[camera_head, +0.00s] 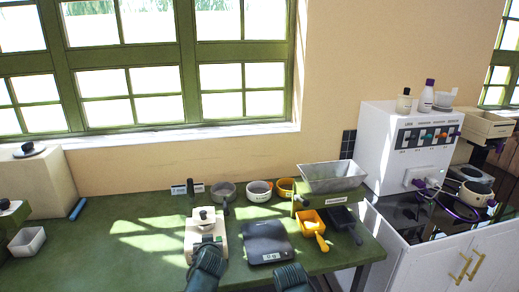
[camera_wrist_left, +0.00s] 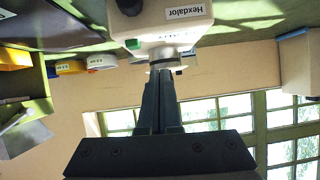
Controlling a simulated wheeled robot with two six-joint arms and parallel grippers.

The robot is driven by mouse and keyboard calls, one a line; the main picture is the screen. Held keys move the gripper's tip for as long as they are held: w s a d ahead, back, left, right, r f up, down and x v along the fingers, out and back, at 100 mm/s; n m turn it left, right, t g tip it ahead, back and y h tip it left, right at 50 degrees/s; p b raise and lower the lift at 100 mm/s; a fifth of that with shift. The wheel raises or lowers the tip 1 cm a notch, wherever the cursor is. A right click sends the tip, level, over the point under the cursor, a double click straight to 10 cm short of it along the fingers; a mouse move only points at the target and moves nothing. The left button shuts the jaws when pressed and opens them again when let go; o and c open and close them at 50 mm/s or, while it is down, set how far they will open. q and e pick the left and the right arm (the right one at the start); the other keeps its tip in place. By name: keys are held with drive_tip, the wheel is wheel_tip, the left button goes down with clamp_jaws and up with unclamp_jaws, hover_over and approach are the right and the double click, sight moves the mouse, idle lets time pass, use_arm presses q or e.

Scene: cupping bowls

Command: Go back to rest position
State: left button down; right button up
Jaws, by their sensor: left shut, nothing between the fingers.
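My left gripper (camera_wrist_left: 159,82) is shut and empty in the left wrist view, its fingers together and pointing at a cream machine (camera_wrist_left: 170,22) labelled Hexdalor. I cannot tell whether the fingertips touch it. In the head view, my left arm comes in at the bottom, just in front of a cream machine (camera_head: 201,222) on the green counter; the fingers do not show clearly there. The end of my right arm shows at the bottom edge, right of the left one, below the dark scale; its gripper is not visible.
A dark scale (camera_head: 267,241) stands right of the cream machine. Bowls (camera_head: 259,191), a grey metal tray (camera_head: 331,178) and a yellow container (camera_head: 311,220) stand behind and to the right. A white machine (camera_head: 408,143) is at far right.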

use_arm(q)
drive_tip(key=s+d+f+m+g+h, duration=0.1)
drive_tip(key=s+d+f+m+g, duration=0.1)
drive_tip(key=s+d+f+g, duration=0.2)
drive_tip(key=s+d+f+m+g, duration=0.2)
drive_tip(key=s+d, duration=0.4)
drive_tip(key=s, duration=0.4)
drive_tip(key=s+d+f+m+g+h, duration=0.1)
drive_tip(key=s+d+f+m+g, duration=0.1)
drive_tip(key=s+d+f+g, duration=0.3)
drive_tip(key=shift+s+f+m+g+h, duration=0.3)
drive_tip(key=shift+s+g, duration=0.2)
drive_tip(key=shift+s, duration=0.75)
